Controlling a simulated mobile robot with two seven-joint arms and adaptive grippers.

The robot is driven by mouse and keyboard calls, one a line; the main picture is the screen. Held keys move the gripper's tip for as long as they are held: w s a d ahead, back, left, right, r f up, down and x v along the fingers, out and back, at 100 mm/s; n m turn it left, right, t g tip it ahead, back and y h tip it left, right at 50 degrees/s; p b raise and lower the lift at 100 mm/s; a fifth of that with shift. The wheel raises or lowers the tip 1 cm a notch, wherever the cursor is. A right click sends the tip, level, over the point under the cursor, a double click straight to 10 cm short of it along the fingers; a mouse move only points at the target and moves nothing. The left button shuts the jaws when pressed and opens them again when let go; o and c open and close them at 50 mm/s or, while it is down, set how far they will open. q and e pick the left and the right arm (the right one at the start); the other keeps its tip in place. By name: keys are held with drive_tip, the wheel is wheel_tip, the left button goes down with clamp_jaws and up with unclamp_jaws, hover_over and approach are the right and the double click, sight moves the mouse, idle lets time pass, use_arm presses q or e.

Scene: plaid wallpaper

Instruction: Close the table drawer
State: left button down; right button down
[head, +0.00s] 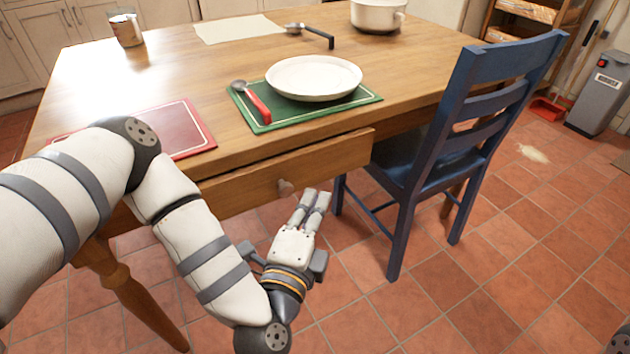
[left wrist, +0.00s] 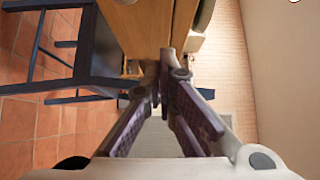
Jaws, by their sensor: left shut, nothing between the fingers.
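The table drawer (head: 237,189) stands pulled out a little from under the wooden table (head: 225,105). My left gripper (head: 315,197) is shut and empty, just in front of the drawer and near the right side of the knob. I cannot tell whether the fingertips touch the drawer. In the left wrist view, the shut fingers (left wrist: 158,85) point toward the table's wooden edge. My right gripper does not show in either view.
A blue chair (head: 432,160) stands close to the right of the drawer.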

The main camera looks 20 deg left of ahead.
sight(319, 156)
use_arm(q)
drive_tip(key=shift+w+a+b, duration=0.15)
drive_tip(key=shift+w+a, duration=0.45)
drive_tip(key=shift+w, duration=0.55)
drive_tip(key=shift+w+a+b, duration=0.15)
drive_tip(key=shift+w+a, duration=0.45)
drive_tip(key=shift+w, duration=0.55)
drive_tip(key=shift+w+a+b, duration=0.15)
drive_tip(key=shift+w+a, duration=0.45)
drive_tip(key=shift+w, duration=0.55)
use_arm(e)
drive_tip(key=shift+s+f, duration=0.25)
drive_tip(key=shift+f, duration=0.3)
